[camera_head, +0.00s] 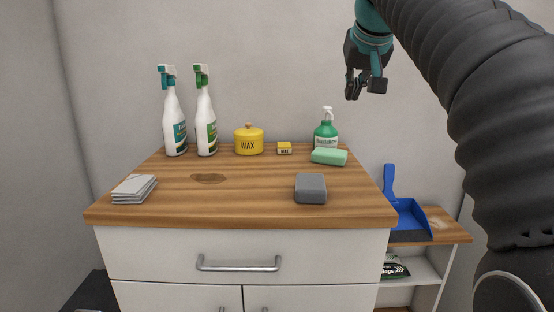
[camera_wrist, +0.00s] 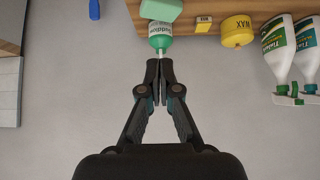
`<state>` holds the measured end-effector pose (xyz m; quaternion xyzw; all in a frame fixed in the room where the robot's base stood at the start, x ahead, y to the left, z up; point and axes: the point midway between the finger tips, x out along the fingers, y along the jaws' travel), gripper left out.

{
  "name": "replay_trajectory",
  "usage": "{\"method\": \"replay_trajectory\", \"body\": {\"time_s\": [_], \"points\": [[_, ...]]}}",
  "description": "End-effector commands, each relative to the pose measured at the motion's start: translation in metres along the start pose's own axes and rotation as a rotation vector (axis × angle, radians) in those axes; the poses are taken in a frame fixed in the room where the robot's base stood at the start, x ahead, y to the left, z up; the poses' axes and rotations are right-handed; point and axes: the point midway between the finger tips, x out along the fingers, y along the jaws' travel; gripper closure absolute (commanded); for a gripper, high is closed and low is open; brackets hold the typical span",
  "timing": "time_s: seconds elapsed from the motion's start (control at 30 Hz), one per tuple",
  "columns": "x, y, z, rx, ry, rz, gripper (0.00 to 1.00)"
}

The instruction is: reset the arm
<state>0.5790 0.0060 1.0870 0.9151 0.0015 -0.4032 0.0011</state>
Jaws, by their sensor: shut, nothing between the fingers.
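My gripper (camera_head: 353,88) hangs in the air at the upper right of the head view, above the back right of the counter and apart from it. In the wrist view my gripper (camera_wrist: 159,62) shows its two fingers together, with nothing held between them. A green pump bottle (camera_head: 326,134) stands at the back right of the counter (camera_head: 240,212). In the wrist view the pump bottle (camera_wrist: 160,44) appears just beyond the fingertips; I cannot tell the distance from that view alone.
Two white spray bottles (camera_head: 174,122), a yellow wax tin (camera_head: 249,141), a small yellow box (camera_head: 284,148), a green sponge (camera_head: 329,156), a grey block (camera_head: 311,188) and folded cloths (camera_head: 134,189) are on the counter. A blue dustpan (camera_head: 408,217) sits on a lower shelf at right.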

Motion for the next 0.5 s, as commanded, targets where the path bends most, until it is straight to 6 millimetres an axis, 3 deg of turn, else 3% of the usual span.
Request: {"method": "replay_trajectory", "body": {"time_s": [0.17,0.5], "points": [[0.001,0.002,0.045,0.001,-0.034,0.001,1.0],[0.018,0.003,0.181,0.002,-0.116,0.002,1.0]]}}
